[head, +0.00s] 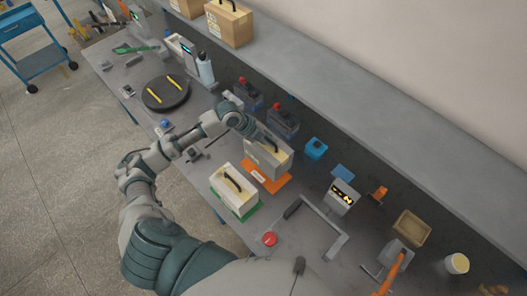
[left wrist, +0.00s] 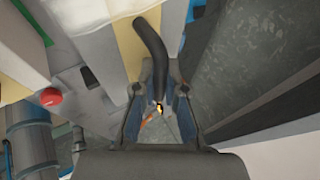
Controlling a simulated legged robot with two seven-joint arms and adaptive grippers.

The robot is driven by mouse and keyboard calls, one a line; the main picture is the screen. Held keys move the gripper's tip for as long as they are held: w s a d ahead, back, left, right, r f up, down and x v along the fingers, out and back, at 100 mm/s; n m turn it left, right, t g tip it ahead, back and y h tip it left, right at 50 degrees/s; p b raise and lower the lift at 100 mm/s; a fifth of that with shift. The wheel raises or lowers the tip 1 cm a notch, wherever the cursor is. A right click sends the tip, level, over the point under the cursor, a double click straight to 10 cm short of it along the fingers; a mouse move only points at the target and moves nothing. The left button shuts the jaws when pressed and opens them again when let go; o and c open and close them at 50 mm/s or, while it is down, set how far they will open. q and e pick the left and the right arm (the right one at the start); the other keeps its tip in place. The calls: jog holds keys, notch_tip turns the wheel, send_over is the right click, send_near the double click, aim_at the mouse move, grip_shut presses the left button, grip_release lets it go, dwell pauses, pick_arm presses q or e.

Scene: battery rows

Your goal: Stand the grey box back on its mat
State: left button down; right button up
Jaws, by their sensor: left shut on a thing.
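The grey box (head: 262,161) has a pale yellow top and a black handle. It looks upright over the orange mat (head: 286,181), whose front and right parts show beside it. I cannot tell whether its base touches the mat. My left gripper (head: 267,139) reaches it from the left and is shut on the handle. In the left wrist view the black handle (left wrist: 151,42) runs down between the fingers of my left gripper (left wrist: 160,92). My right gripper is not in view.
A similar pale box (head: 232,195) stands on a green mat (head: 247,214) close by at the front left. Dark units with red caps (head: 283,123) stand behind. A blue block (head: 315,149) and a grey metal frame (head: 326,234) lie to the right. A shelf (head: 370,112) overhangs the back.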

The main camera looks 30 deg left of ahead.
aim_at(265, 146)
pick_arm(q)
jog(key=f, duration=0.3)
jog(key=shift+a+f, duration=0.8)
jog(key=shift+f, duration=0.1)
notch_tip(265, 146, down, 3)
jog(key=shift+d+p, duration=0.1)
jog(key=shift+p, duration=0.3)
jog(key=shift+d+f, duration=0.15)
jog(key=shift+f, duration=0.05)
jog(key=shift+d, duration=0.25)
jog(key=c, duration=1.2)
grip_release()
jog(key=shift+s+a+f, duration=0.1)
jog(key=shift+a, duration=0.15)
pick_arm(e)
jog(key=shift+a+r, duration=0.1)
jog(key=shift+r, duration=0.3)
pick_arm(q)
jog(key=shift+a, duration=0.1)
